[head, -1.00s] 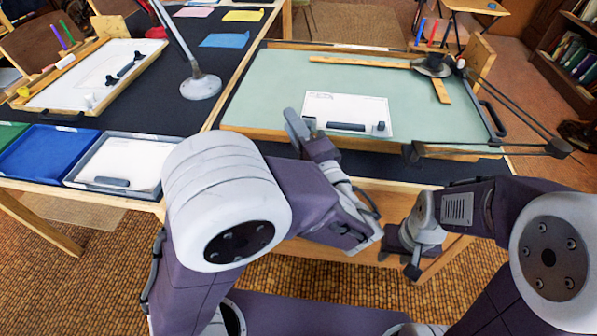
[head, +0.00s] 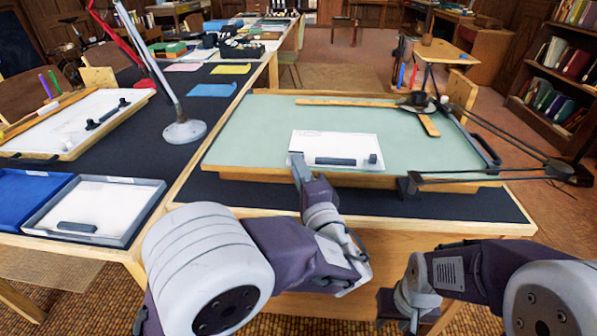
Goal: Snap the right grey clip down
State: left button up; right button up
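A white sheet (head: 334,145) lies on the green drafting board (head: 240,145) near its front edge. A small grey clip (head: 373,160) stands at the sheet's lower right corner; whether it is up or down is too small to tell. A dark grey bar (head: 335,161) lies along the sheet's lower edge, left of that clip. My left gripper (head: 297,160) overlaps the sheet's lower left corner and may hide something there; its finger opening cannot be made out. My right gripper (head: 388,308) is low in front of the table, away from the board, its fingers unclear.
A wooden T-square (head: 345,102) and a jointed dark arm (head: 480,178) occupy the board's back and right side. A lamp base (head: 184,131) stands left of the board. A grey tray (head: 150,190) and a blue tray (head: 25,200) lie at left. The green surface around the sheet is mostly clear.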

pick_arm(q)
jog(key=shift+w, duration=0.1)
grip_shut()
jog(key=shift+r, duration=0.1)
